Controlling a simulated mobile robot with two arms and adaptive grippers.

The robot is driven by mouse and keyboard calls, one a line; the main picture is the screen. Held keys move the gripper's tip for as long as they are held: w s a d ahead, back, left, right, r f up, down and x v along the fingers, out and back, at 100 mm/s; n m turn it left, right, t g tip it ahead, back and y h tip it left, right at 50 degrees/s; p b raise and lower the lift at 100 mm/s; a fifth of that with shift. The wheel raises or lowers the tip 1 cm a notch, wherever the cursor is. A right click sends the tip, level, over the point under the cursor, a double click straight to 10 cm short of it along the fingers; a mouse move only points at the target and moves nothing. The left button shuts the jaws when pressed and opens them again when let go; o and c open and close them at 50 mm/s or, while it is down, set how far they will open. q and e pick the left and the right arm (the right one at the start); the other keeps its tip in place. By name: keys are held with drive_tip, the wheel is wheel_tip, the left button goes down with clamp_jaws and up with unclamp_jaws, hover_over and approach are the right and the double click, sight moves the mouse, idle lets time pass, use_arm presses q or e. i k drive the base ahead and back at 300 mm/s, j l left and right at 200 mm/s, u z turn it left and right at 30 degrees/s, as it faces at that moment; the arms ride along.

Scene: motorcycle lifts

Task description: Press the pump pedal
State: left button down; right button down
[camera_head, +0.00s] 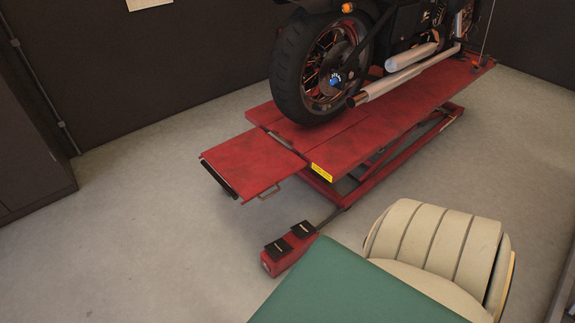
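The red pump unit (286,259) lies on the floor in front of the motorcycle lift (253,162). It carries two black pedals: a nearer one (278,249) and a farther one (303,229). A dark link runs from the unit toward the lift's base. The lift's red platform is raised a little above the floor on its frame, and a dark motorcycle (325,70) stands on it. Neither of my grippers is in view, and nothing of mine is seen touching the pedals.
A cream ribbed seat (437,240) and a green flat surface (345,290) fill the lower right, close beside the pump unit. A dark cabinet (30,150) stands at the left. The grey floor left of the pump is clear.

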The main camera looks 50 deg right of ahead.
sight(304, 229)
drive_tip(key=z, duration=1.4)
